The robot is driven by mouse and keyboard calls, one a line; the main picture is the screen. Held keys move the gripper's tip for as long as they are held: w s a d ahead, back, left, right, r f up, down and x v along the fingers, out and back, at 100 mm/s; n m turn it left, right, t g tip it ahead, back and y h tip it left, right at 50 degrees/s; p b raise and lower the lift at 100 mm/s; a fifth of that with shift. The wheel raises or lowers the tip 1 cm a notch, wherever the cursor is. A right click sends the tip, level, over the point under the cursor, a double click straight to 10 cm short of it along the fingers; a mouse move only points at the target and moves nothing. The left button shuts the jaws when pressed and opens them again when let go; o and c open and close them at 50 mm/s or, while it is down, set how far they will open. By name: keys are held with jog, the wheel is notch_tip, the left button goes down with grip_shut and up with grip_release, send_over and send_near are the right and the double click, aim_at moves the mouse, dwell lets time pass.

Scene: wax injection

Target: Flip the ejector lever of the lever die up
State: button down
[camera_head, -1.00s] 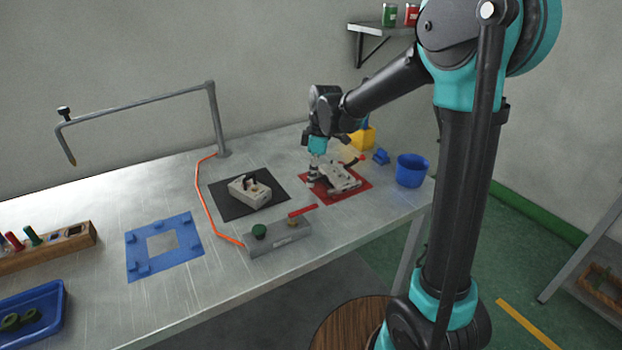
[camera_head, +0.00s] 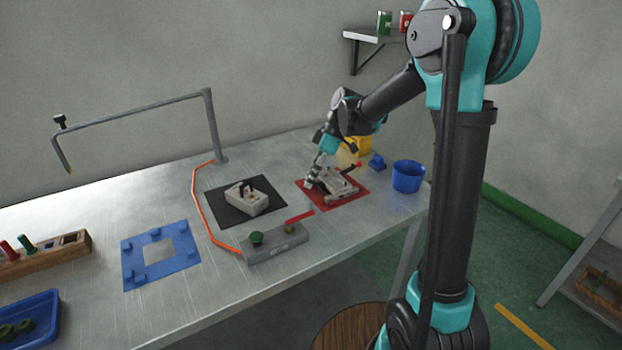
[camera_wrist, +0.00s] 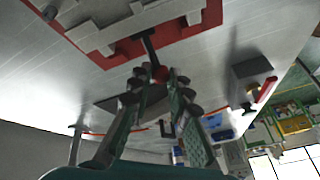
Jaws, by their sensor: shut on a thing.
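The lever die (camera_head: 342,187) is a pale grey block on a red mat (camera_head: 328,206) at the right of the bench. It also shows at the top of the wrist view (camera_wrist: 125,25). My gripper (camera_head: 311,183) is at the die's left end, tilted. In the wrist view my gripper (camera_wrist: 158,78) has its fingertips on either side of the lever's knob end, shut on it. The fingers partly hide the lever in the head view.
A second pale die (camera_head: 248,202) sits on a black mat (camera_head: 222,205) to the left. A grey box with a red handle (camera_head: 275,246) stands in front. A blue cup (camera_head: 408,177) is close on the right. The blue frame (camera_head: 133,262) lies farther left.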

jog(key=c, duration=1.4)
grip_release()
jog(key=shift+w+d+r, duration=0.1)
jog(key=v, duration=1.1)
jog(key=shift+w+d+r, duration=0.1)
jog(key=shift+d+r, duration=0.1)
jog(key=shift+r, duration=0.15)
